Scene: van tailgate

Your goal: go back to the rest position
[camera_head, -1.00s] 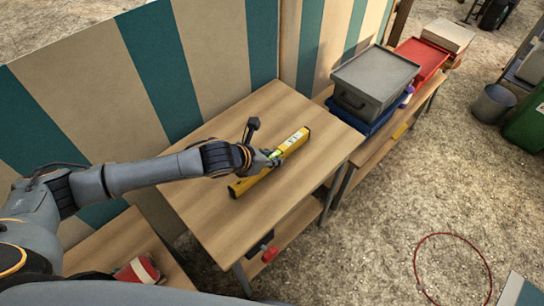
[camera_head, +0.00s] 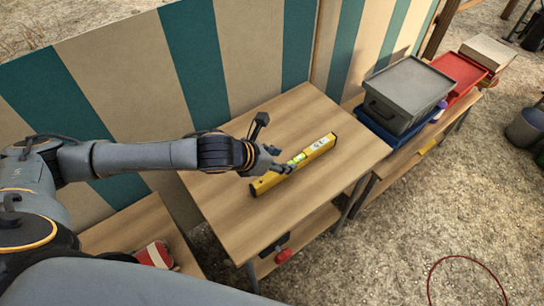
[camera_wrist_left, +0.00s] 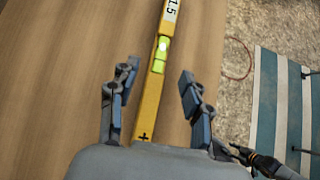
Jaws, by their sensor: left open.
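A yellow spirit level (camera_head: 318,148) with a green vial lies slantwise on the wooden table (camera_head: 245,220). My left gripper (camera_head: 282,159) is over the level's near half in the head view. In the left wrist view the left gripper's fingers (camera_wrist_left: 158,76) are spread apart, one on each side of the yellow level (camera_wrist_left: 150,105), with wood showing between them and it. A dark gripper, seemingly my right one (camera_wrist_left: 236,152), shows small at the lower right of the wrist view. Its jaws are too small to judge.
A grey lidded box (camera_head: 408,88) on a blue crate (camera_head: 385,130) and a red box (camera_head: 460,75) stand on a bench at right. A striped wall (camera_head: 195,60) runs behind the table. A red hoop (camera_head: 432,275) lies on the gravel.

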